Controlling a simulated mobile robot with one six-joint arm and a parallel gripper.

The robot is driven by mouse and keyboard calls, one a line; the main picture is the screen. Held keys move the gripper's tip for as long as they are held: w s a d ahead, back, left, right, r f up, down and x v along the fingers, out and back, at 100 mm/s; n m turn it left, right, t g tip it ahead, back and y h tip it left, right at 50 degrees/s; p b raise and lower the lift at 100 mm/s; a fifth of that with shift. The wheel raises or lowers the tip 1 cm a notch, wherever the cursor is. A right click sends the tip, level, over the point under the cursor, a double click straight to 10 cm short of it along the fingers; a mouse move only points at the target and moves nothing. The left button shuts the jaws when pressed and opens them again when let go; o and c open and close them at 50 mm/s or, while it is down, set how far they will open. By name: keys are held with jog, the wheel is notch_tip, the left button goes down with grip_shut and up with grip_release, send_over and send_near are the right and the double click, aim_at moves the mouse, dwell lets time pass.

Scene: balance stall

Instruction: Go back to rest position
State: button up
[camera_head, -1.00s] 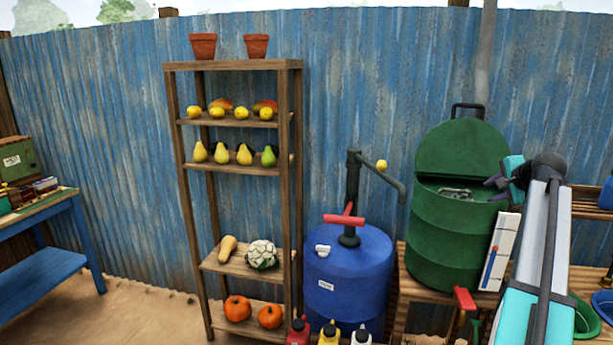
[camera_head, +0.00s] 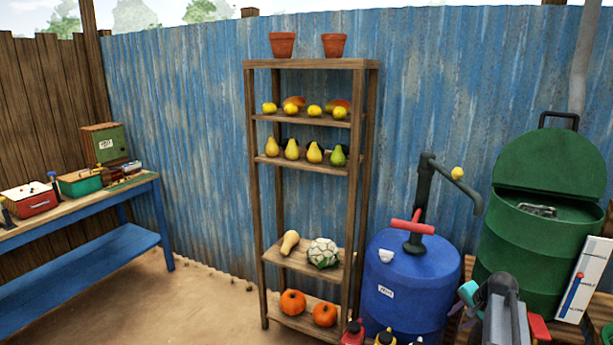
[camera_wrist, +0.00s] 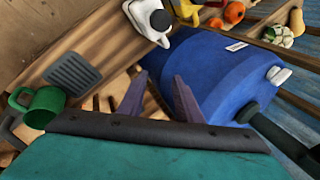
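My gripper (camera_wrist: 160,97) shows in the wrist view with its two dark fingers spread apart and nothing between them. The wrist view looks down past the fingers to a blue barrel (camera_wrist: 215,75) and a wooden bench. In the head view my arm (camera_head: 497,312) is low at the right, folded in front of the green drum (camera_head: 535,255) and right of the blue barrel (camera_head: 400,290). The fingertips are small and partly hidden in the head view.
A wooden shelf (camera_head: 312,64) with fruit and vegetables stands at the middle. A blue table (camera_head: 80,283) with boxes is at the left. A green mug (camera_wrist: 44,104) and a white bottle (camera_wrist: 148,22) are near my gripper in the wrist view. Sandy floor is clear at the left.

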jog(key=s+a+f+n+g+y, duration=0.1)
jog(key=s+a+f+n+g, duration=0.2)
jog(key=s+a+f, duration=0.7)
jog(key=s+a+f+n+g, duration=0.3)
jog(key=s+a+f, duration=0.3)
jog(key=a+f, duration=0.7)
jog(key=s+a+f+n+g+h, duration=0.1)
jog(key=s+a+f+n, duration=0.3)
jog(key=s, duration=0.9)
jog(key=s+a+f+n+g+h, duration=0.1)
jog(key=s+a+f+n+g, duration=0.2)
jog(key=s+a+f, duration=0.4)
jog(key=s+g, duration=0.1)
jog(key=s, duration=0.6)
jog(key=shift+n, duration=0.4)
